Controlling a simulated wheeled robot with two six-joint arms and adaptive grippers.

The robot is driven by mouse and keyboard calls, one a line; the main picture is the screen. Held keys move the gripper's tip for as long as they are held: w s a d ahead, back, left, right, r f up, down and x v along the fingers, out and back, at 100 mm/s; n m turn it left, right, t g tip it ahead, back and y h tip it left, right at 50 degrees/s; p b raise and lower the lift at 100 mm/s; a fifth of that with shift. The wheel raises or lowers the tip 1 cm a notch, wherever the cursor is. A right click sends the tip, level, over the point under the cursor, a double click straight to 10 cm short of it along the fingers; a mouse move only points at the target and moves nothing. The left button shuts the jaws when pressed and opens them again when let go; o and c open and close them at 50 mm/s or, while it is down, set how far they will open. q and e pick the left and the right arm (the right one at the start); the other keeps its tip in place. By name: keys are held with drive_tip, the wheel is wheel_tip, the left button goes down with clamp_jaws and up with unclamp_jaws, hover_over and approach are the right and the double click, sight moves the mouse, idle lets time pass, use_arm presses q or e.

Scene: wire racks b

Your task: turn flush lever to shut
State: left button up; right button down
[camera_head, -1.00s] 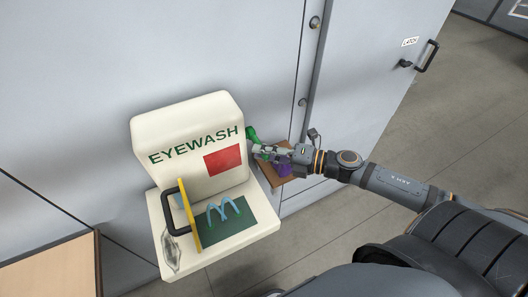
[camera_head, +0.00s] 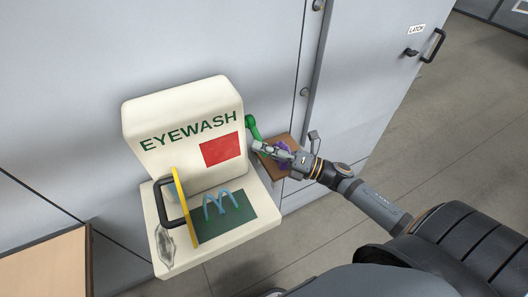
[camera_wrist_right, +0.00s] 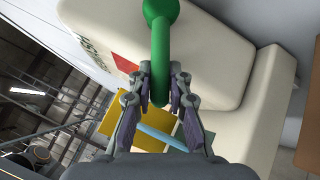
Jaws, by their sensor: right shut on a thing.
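The green flush lever (camera_head: 251,127) sits on the right side of the cream eyewash station (camera_head: 190,125). In the right wrist view the green lever (camera_wrist_right: 160,45) runs from its round pivot down between my fingers. My right gripper (camera_head: 259,146) is shut on the lever's free end, and the wrist view shows the fingers (camera_wrist_right: 160,92) on both sides of it. The lever's far end is partly hidden by the fingers. My left gripper is not in view.
The station's tray has a yellow panel (camera_head: 185,207), a black handle (camera_head: 161,202) and blue nozzles (camera_head: 220,203). A small brown shelf (camera_head: 291,146) with a purple thing is behind my right gripper. A cabinet door with a latch (camera_head: 411,52) stands right. A wooden table (camera_head: 45,265) is lower left.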

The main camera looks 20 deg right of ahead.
drive_tip(key=shift+w+f+n+y+b, duration=0.3)
drive_tip(key=shift+f+n+y+b, duration=0.35)
drive_tip(key=shift+b, duration=0.55)
drive_tip(key=shift+w+f+n+b, duration=0.1)
drive_tip(key=shift+n+b, duration=0.25)
drive_tip(key=c, duration=1.3)
unclamp_jaws()
drive_tip(key=shift+o, duration=0.2)
